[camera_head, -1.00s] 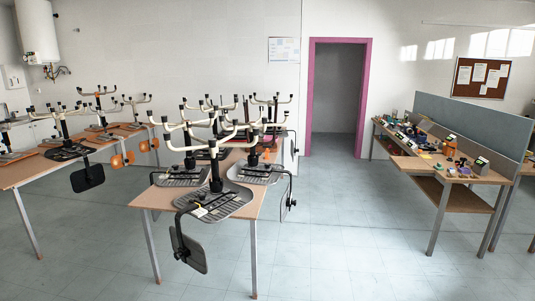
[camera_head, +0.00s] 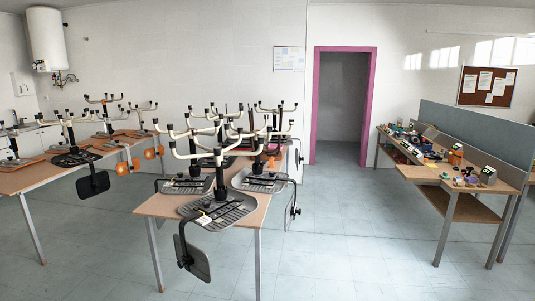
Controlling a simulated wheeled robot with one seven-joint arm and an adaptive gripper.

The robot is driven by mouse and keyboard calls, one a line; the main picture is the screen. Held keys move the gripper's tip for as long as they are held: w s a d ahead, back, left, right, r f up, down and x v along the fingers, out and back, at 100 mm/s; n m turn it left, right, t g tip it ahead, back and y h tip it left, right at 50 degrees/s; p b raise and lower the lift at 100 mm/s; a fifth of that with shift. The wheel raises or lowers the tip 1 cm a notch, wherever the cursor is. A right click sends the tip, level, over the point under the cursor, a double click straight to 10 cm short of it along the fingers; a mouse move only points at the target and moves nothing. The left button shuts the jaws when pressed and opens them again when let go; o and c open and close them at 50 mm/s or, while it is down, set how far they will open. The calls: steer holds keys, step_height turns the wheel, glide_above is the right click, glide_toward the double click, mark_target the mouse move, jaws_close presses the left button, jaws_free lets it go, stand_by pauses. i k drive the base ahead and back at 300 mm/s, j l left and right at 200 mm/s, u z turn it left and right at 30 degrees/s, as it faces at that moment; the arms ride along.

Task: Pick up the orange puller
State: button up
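I cannot pick out the orange puller for certain at this distance. A small orange object (camera_head: 456,154) stands on the right workbench (camera_head: 428,172), among several small items. My gripper is not in view.
Upturned chair bases on grey seats (camera_head: 220,211) crowd the middle table, and some seats hang past its edges. A left table (camera_head: 32,176) holds more. A grey-blue panel (camera_head: 470,135) backs the workbench. Open tiled floor (camera_head: 350,225) lies between, leading to a pink-framed doorway (camera_head: 314,110).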

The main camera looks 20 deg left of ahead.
mark_target(272, 160)
steer(key=i+z, duration=0.25)
steer(key=i, duration=0.15)
steer(key=i+u, duration=0.25)
steer(key=i, duration=0.8)
steer(key=i+l+u, duration=0.1)
steer(key=i+u, duration=0.15)
steer(key=i, duration=1.85)
steer(key=i+j+z, duration=0.15)
steer(key=i, duration=0.9)
steer(key=i+l+u, duration=0.1)
steer(key=i, duration=0.5)
steer(key=i+l+u, duration=0.15)
steer(key=i, duration=0.4)
steer(key=i+l+u, duration=0.1)
steer(key=i, duration=0.5)
steer(key=i+j+u, duration=0.2)
steer(key=u, duration=0.3)
steer(key=i+u, duration=0.35)
steer(key=u, duration=0.15)
steer(key=i+u, duration=0.45)
steer(key=i+l+u, duration=0.15)
steer(key=u, duration=0.35)
steer(key=i+l+u, duration=0.1)
steer(key=i+u, duration=0.15)
